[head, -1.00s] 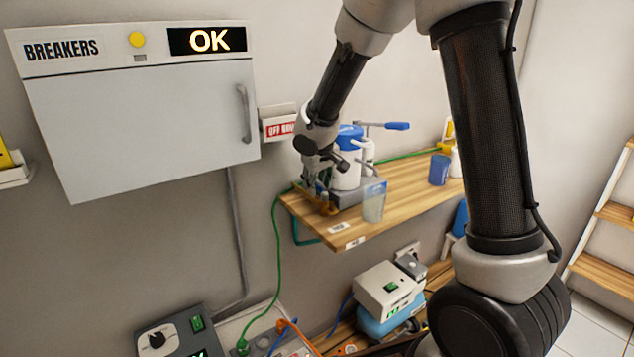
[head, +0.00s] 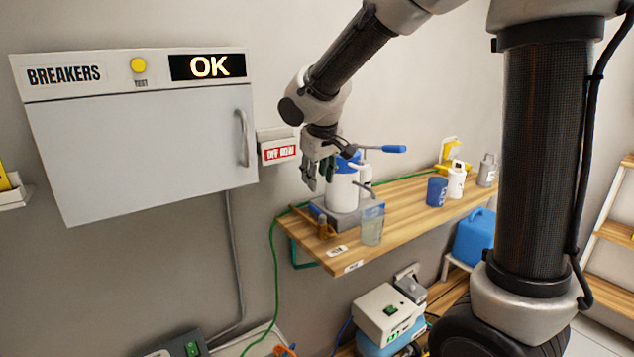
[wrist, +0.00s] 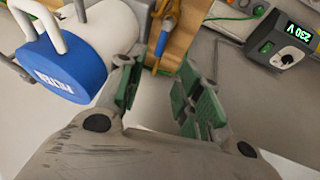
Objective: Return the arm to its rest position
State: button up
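My gripper (head: 319,176) hangs in the air at the left end of the wooden shelf, just left of and in front of the white canister with the blue lid (head: 346,178). In the wrist view my gripper (wrist: 158,100) has its two green-padded fingers apart, with nothing between them. The blue lid (wrist: 62,70) shows close by on the left there. My arm reaches in from the upper right of the head view, bent downward at the wrist.
The wooden shelf (head: 405,212) carries a clear cup (head: 372,225), a blue cup (head: 436,192) and white bottles. A blue-handled lever (head: 390,149) sticks out by the canister. The breaker cabinet (head: 145,140) is at left. A box with a dial (wrist: 285,45) shows in the wrist view.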

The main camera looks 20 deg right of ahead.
jog(key=s+d+r+m, duration=0.1)
jog(key=s+d, duration=0.4)
jog(key=s, duration=0.4)
jog(key=s+d+r+m, duration=0.1)
jog(key=s+d, duration=0.3)
jog(key=s, duration=0.6)
jog(key=s+d+r+m, duration=0.1)
jog(key=s+d, duration=0.4)
jog(key=s, duration=0.4)
jog(key=shift+s+d+r+m+g+y, duration=0.25)
jog(key=shift+d+r+m+g+y, duration=0.05)
jog(key=shift+d+r+m+g, duration=0.1)
